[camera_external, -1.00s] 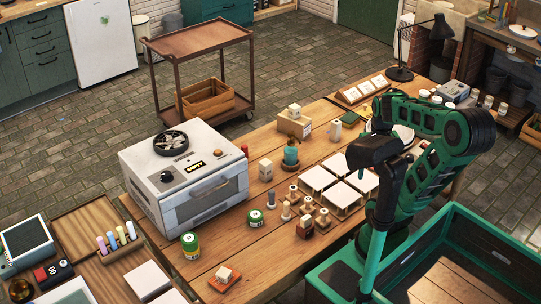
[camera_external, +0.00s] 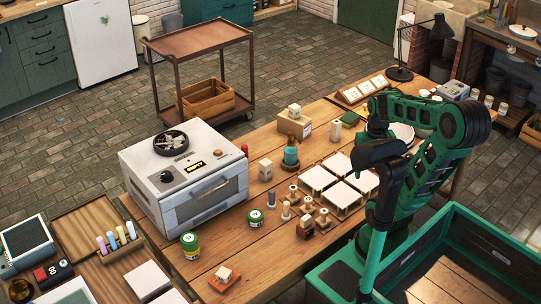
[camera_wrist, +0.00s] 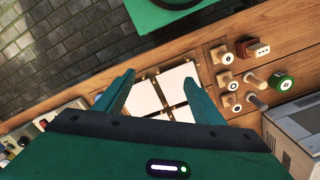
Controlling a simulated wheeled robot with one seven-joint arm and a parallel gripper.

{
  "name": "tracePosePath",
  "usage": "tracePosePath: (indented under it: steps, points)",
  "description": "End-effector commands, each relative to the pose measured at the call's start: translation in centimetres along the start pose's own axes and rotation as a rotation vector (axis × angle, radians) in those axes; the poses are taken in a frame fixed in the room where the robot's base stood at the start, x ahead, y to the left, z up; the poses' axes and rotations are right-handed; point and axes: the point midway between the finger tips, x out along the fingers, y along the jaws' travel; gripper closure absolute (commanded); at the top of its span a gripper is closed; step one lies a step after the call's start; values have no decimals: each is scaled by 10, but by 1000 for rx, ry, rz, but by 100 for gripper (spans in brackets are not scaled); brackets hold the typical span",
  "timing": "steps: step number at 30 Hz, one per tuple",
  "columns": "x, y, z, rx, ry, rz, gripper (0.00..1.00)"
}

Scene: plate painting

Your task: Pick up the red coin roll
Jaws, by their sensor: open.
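In the external view, a small red upright cylinder (camera_external: 244,149) shows just behind the right rear edge of the white oven (camera_external: 190,178); its lower part is hidden. It may be the red coin roll, but it is too small to be sure. In the wrist view, I cannot make out a red roll. My gripper (camera_wrist: 157,90) is open and empty, its two teal fingers spread above white square tiles (camera_wrist: 178,84).
The wooden table (camera_external: 262,241) holds several wooden pegs (camera_external: 308,205), a green-lidded jar (camera_external: 190,245), a teal pot (camera_external: 290,158) and a cardboard box (camera_external: 294,124). A tray with several pastel rolls (camera_external: 121,236) is at lower left. A black desk lamp (camera_external: 430,35) stands at the back.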

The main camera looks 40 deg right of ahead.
Motion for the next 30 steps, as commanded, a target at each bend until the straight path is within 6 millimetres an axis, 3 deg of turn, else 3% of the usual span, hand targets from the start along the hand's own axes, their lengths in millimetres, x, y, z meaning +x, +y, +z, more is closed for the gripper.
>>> tracePosePath:
  steps: [14,17,25,27,30]
  points:
    - [0,0,0,0,1,0,37]
    - [0,0,0,0,1,0,56]
    - [0,0,0,0,1,0,57]
    - [-8,6,10,-1,14,-8,57]
    - [-18,7,10,1,18,-9,57]
